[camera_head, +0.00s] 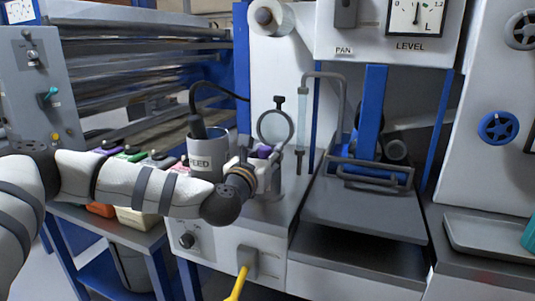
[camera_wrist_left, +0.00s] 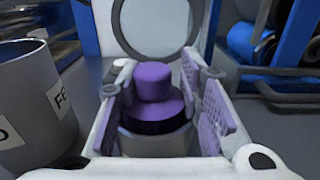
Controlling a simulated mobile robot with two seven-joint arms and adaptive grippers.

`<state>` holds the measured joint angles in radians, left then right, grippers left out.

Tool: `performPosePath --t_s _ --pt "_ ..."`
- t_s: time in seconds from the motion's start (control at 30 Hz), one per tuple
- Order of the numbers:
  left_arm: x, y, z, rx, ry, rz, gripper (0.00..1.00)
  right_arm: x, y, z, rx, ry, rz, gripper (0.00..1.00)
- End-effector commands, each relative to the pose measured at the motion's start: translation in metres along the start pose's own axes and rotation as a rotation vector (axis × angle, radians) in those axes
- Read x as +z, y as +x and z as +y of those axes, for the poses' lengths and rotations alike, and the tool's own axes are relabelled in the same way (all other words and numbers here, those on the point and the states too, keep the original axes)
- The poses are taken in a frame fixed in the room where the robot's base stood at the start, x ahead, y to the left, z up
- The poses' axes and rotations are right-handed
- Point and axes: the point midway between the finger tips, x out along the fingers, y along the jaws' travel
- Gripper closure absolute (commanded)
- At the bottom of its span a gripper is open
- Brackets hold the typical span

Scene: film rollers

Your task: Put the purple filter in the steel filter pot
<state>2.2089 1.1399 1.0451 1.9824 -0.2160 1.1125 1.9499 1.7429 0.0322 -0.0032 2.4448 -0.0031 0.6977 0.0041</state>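The purple filter (camera_wrist_left: 153,88), a stepped round piece with a knob on top, sits upright at the mouth of the steel filter pot (camera_wrist_left: 158,143). How deep it sits is hard to tell. The pot's round lid (camera_head: 276,127) stands open behind it. My left gripper (camera_wrist_left: 160,95) reaches over the pot, with one purple-padded finger on each side of the filter. The fingers stand apart, with a gap beside the knob. In the head view the filter (camera_head: 262,152) shows as a small purple patch at the gripper (camera_head: 264,168), which hides most of the pot. My right gripper is out of view.
A grey feed container (camera_head: 208,155) with a dark handle stands left of the pot, close to my left wrist. A thin clear tube and bent pipe (camera_head: 303,110) rise at the right. A dark flat tray (camera_head: 365,212) lies farther right. A yellow-handled lever (camera_head: 240,275) is below.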

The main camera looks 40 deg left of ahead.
Motion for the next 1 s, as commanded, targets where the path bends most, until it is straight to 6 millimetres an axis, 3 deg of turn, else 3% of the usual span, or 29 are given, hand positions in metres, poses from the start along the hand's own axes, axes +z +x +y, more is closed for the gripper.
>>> performPosePath --t_s 0.1,0.47,1.0 --pt "-0.001 0.0 0.0 0.0 0.0 0.002 0.47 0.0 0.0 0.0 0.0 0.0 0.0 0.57" --pt "0.006 -0.003 0.0 -0.001 -0.001 0.0 0.47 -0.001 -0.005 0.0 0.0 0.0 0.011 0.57" --pt "0.003 -0.111 0.0 -0.001 0.0 0.004 0.47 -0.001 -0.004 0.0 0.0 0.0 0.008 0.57"
